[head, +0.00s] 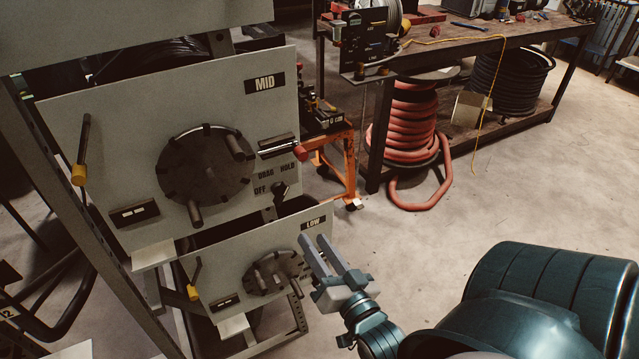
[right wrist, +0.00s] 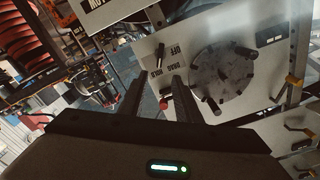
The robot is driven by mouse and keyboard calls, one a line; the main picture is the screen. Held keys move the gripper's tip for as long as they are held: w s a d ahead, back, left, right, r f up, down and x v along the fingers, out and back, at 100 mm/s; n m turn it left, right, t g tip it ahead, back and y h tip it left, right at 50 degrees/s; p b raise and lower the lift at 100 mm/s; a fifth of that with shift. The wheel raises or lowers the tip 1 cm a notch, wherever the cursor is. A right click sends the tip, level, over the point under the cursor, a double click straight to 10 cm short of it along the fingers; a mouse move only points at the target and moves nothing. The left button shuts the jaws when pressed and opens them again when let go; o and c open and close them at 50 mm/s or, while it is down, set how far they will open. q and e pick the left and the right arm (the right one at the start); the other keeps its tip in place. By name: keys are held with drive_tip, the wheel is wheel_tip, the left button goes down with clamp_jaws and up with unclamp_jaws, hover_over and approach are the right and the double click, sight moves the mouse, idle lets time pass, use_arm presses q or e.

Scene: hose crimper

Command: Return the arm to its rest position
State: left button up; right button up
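My right gripper (head: 314,239) is in the lower middle of the head view, in front of the panel marked LOW (head: 225,263). Its two grey fingers point up and left, with a gap between them and nothing held. In the right wrist view the same gripper (right wrist: 158,82) shows two dark fingers set apart. Beyond them is a panel with a round dial (right wrist: 222,72) and the words DRAG, HOLD and OFF. I cannot tell whether a fingertip touches the panel edge. My left gripper is not in view.
The MID panel (head: 110,112) has a large round dial (head: 205,165) and a red-tipped lever (head: 300,152). An orange stand (head: 348,165), a reel of red hose (head: 405,130) and a workbench (head: 470,52) stand behind. The floor (head: 480,215) at centre right is clear.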

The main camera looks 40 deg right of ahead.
drive_tip(key=shift+s+a, duration=0.15)
drive_tip(key=shift+s, duration=0.3)
drive_tip(key=shift+f, duration=0.1)
drive_tip(key=s+a+f+n+g+y, duration=0.1)
drive_tip(key=s+a+f+n+g, duration=0.15)
drive_tip(key=f, duration=1.15)
drive_tip(key=s+a+f+n+g+y+b, duration=0.1)
drive_tip(key=a+f+g+y, duration=0.2)
drive_tip(key=f, duration=1.2)
drive_tip(key=s+a+f+n+g, duration=0.2)
drive_tip(key=a+f+g, duration=0.15)
drive_tip(key=f, duration=1.05)
drive_tip(key=s+d+f+n+g, duration=0.1)
drive_tip(key=s+f+n+g, duration=0.1)
drive_tip(key=s+f, duration=0.9)
drive_tip(key=s+d+f+n+g, duration=0.1)
drive_tip(key=s+f+n+g, duration=0.2)
drive_tip(key=s+f, duration=0.9)
drive_tip(key=s+g, duration=0.2)
drive_tip(key=s, duration=0.4)
drive_tip(key=shift+s+d+f+n+g+b, duration=0.15)
drive_tip(key=shift+s+d+n+g+b, duration=0.05)
drive_tip(key=shift+s+n+g+b, duration=0.15)
drive_tip(key=shift+w, duration=0.1)
